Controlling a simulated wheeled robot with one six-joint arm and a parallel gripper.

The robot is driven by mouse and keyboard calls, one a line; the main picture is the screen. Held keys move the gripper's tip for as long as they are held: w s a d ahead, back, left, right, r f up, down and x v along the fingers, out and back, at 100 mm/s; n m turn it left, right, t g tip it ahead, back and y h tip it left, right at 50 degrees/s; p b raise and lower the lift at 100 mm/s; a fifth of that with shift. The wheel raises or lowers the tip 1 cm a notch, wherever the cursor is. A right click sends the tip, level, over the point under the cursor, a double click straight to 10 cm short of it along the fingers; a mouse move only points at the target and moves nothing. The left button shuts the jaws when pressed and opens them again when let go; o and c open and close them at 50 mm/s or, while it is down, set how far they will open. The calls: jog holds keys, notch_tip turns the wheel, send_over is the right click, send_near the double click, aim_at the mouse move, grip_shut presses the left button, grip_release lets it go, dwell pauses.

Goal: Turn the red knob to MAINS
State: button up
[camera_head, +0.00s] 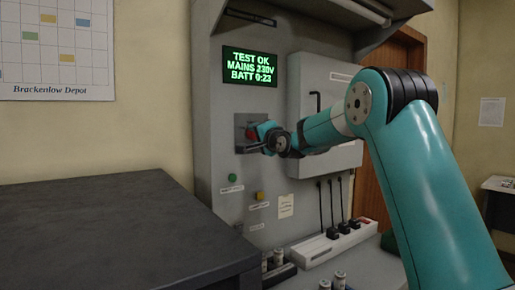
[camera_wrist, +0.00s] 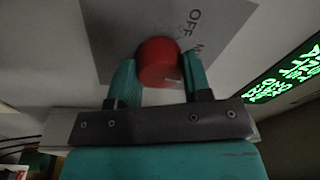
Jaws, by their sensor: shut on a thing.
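The red knob (camera_wrist: 159,64) sits on a grey plate (camera_wrist: 108,32) on the console front. In the wrist view, the word OFF shows on the plate beside the knob, with part of another label, starting with M, further right. My gripper (camera_wrist: 158,75) has one teal finger on each side of the knob and is shut on it. In the head view, the knob (camera_head: 251,133) is partly hidden by my gripper (camera_head: 257,137). The knob's pointer mark cannot be made out.
A green display (camera_head: 250,67) above the knob reads TEST OK, MAINS 230V, BATT 0:23. A green button (camera_head: 232,177) and a yellow button (camera_head: 260,196) are below. A grey box (camera_head: 318,80) stands out right of the knob. A dark worktop (camera_head: 110,215) is at left.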

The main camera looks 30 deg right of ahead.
jog(key=shift+f+n+b, duration=0.1)
jog(key=shift+n+b, duration=0.7)
jog(key=shift+n, duration=0.1)
jog(key=o, duration=0.9)
jog(key=s+b, duration=0.2)
jog(key=s, duration=0.3)
jog(key=s+f+b, duration=0.1)
jog(key=s+b, duration=0.1)
jog(key=s, duration=0.4)
jog(key=s+b, duration=0.2)
jog(key=s, duration=0.4)
jog(key=shift+s+a+f, duration=0.15)
jog(key=shift+a+f, duration=0.05)
jog(key=shift+f, duration=0.1)
